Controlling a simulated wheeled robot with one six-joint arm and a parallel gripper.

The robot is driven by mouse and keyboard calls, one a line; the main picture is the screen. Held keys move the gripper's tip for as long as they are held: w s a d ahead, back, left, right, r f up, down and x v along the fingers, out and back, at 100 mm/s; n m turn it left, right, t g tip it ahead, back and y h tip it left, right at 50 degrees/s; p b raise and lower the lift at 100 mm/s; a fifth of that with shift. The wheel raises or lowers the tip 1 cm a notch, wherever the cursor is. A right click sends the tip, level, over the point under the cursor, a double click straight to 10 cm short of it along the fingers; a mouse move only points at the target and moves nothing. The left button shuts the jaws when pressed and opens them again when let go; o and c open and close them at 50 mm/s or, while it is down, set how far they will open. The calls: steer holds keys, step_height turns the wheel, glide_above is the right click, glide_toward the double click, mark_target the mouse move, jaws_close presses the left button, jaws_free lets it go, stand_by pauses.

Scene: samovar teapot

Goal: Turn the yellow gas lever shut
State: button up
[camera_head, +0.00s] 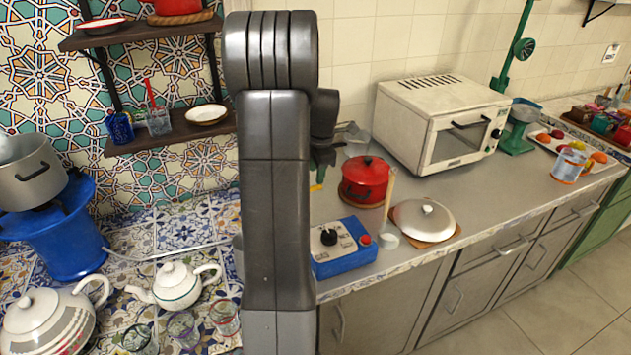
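A small yellow piece (317,187), which looks like the gas lever, shows just right of my arm, low against the wall behind the counter. It is tiny, and the arm hides what lies to its left, so its angle is unclear. A dark part (323,113) at the far end of my arm is partly visible above it. My gripper is mostly hidden behind the arm, and I cannot see its fingers clearly. I cannot tell whether it touches the lever.
A red pot (365,182), a blue box with a knob (343,250) and a lidded pan (425,219) stand on the counter right of my arm. A white oven (440,122) is behind them. A blue burner (62,232) and teapots (177,286) are at left.

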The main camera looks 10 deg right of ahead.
step_height(320, 180, up, 8)
steer(key=s, duration=0.1)
steer(key=shift+s+d+r, duration=0.15)
steer(key=shift+s+r, duration=0.1)
steer(key=shift+s, duration=0.1)
steer(key=shift+f, duration=0.1)
steer(key=w+f, duration=0.1)
steer(key=f, duration=0.8)
steer(key=w+f, duration=0.1)
steer(key=f, duration=0.3)
steer(key=shift+w+a+f+p, duration=0.25)
steer(key=shift+w+a+p, duration=0.05)
steer(key=shift+p, duration=0.05)
steer(key=shift+r, duration=0.15)
step_height(320, 180, up, 13)
steer(key=s+b, duration=0.1)
steer(key=s, duration=0.1)
steer(key=f, duration=0.4)
steer(key=w+f, duration=0.1)
steer(key=f, duration=0.4)
steer(key=w+f+p, duration=0.1)
steer(key=f, duration=0.3)
steer(key=shift+f, duration=0.2)
steer(key=shift+s+m+p, duration=0.3)
steer(key=shift+s+m, duration=0.2)
steer(key=shift+m, duration=0.6)
